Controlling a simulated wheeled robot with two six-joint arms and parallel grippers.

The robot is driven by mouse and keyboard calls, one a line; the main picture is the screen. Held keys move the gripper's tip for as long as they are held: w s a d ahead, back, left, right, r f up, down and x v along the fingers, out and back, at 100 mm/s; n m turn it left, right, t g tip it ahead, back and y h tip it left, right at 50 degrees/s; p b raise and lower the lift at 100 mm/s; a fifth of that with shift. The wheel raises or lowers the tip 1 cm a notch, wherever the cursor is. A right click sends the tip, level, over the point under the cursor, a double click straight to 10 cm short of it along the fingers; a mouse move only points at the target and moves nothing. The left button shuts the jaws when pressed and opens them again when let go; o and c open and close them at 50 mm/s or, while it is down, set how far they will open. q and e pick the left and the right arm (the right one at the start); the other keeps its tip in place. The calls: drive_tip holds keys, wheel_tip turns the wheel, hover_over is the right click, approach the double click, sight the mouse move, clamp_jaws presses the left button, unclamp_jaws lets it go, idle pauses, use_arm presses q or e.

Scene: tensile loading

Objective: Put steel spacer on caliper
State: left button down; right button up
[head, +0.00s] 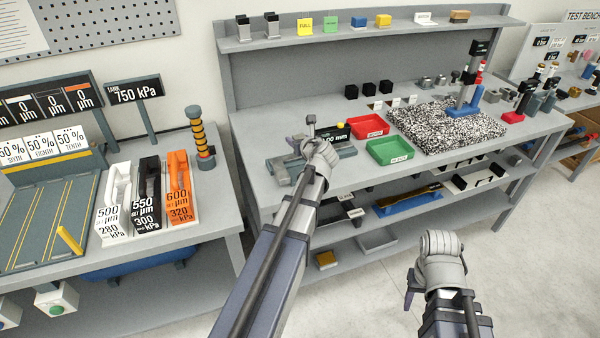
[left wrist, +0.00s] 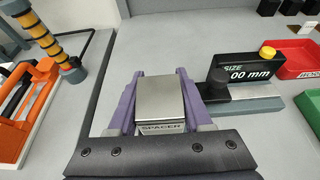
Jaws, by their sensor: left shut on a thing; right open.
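The steel spacer (left wrist: 160,100) is a plain metal block over a plate lettered SPACER. My left gripper (left wrist: 160,84) is shut on it, a purple finger on each side. The caliper, with its grey bar (left wrist: 252,106), dark knob and black SIZE display reading in mm (left wrist: 246,72), is beyond and right of the spacer in the left wrist view. In the head view my left gripper (head: 297,143) is at the caliper (head: 345,152) and partly hides it; the spacer is hard to make out there. I cannot tell whether spacer and caliper touch. My right gripper (head: 411,287) is open, low over the floor.
A red tray (head: 368,127) and a green tray (head: 390,151) stand right of the caliper. A speckled mat (head: 440,125) with a stand lies further right. A left table holds the orange (head: 178,185), black and white blocks and a ringed post (head: 199,135).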

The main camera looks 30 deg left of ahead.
use_arm(q)
drive_tip(key=b, duration=0.5)
hover_over(294, 160)
drive_tip(key=s+d, duration=0.2)
drive_tip(key=d, duration=0.1)
drive_tip(key=f, duration=0.6)
drive_tip(key=shift+a, duration=0.25)
wheel_tip(294, 160, down, 4)
drive_tip(key=b, duration=0.4)
drive_tip(key=shift+r, duration=0.2)
drive_tip(key=c, duration=0.8)
unclamp_jaws()
drive_tip(key=shift+o, duration=1)
